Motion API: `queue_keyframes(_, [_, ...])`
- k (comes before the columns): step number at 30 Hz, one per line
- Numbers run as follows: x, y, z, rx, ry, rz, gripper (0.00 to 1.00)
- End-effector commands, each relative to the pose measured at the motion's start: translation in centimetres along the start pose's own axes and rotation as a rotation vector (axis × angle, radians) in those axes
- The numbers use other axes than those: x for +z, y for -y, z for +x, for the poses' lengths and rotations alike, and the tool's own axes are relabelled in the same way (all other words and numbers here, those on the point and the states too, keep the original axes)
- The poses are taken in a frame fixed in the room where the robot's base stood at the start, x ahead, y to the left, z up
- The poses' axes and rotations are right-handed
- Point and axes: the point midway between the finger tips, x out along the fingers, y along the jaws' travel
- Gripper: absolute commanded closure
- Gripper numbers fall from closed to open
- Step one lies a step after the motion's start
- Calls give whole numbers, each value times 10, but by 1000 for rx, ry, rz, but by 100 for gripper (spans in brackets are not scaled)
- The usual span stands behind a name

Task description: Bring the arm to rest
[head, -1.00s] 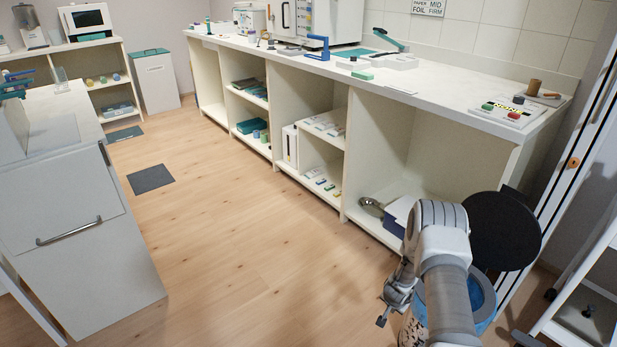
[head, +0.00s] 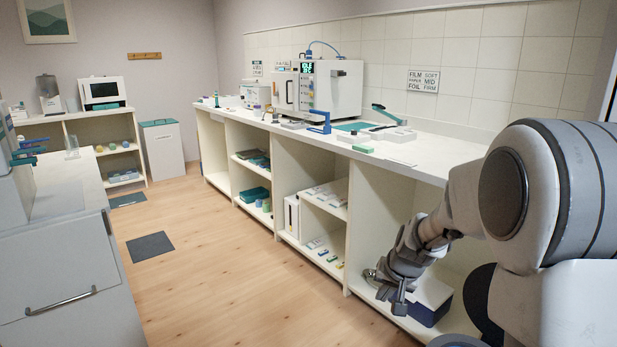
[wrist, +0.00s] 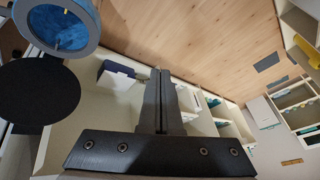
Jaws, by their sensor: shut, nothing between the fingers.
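My arm reaches in from the right of the head view, its large white and grey joints close to the camera. My gripper (head: 398,300) hangs in front of the lower right bays of the long counter, pointing downward. In the wrist view the two dark fingers of my gripper (wrist: 160,75) lie together with nothing between them. A dark blue box with a white top (head: 431,298) sits behind the gripper in the head view. I cannot tell from the head view whether the gripper touches it; in the wrist view the fingers point past it over open floor.
The long counter (head: 445,160) runs along the right wall, with shelves below. A round bin with a blue inside (wrist: 58,28) and a black round lid (wrist: 38,92) are close to the wrist. A grey cabinet (head: 60,265) stands left.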

Motion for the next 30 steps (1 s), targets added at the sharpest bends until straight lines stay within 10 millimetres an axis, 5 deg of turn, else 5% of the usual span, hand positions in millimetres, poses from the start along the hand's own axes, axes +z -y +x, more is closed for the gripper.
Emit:
queue_keyframes(6, [26,14,-80,-13,-8,-89,100])
queue_keyframes(15, [83,14,-167,-4,-14,-200,100])
queue_keyframes(24, [150,-3,-227,29,-26,-294,100])
queue_keyframes(30, [188,-19,-248,56,-33,-335,100])
